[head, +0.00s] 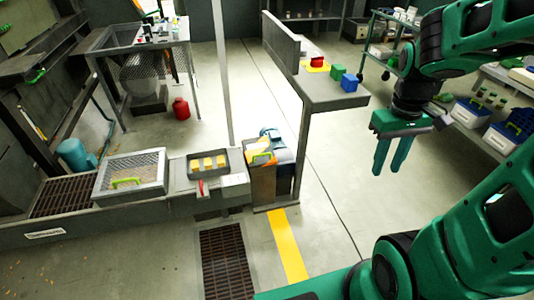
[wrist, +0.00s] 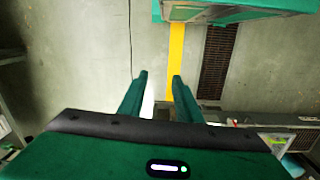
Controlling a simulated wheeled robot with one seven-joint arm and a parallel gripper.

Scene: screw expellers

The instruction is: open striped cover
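No cover with clear stripes can be made out in the head view. One low box has a pale mesh-like lid (head: 145,165) with a green handle (head: 126,183) on its front, and it looks shut. Right of it, a bin (head: 262,180) has a lime handle (head: 262,156) at its top; its surface pattern is too small to tell. My gripper (head: 388,172) hangs in the air at the right, well away from both, with its fingers pointing down. Its fingers also show in the wrist view (wrist: 158,76), apart with nothing between them.
A grey ledge (head: 335,98) with red, blue and green blocks stands between my gripper and the bin. A tray with yellow pieces (head: 208,163) sits beside the mesh lid. A floor grate (head: 228,262) and yellow stripe (head: 287,245) lie in front. Shelves with bins (head: 475,112) stand right.

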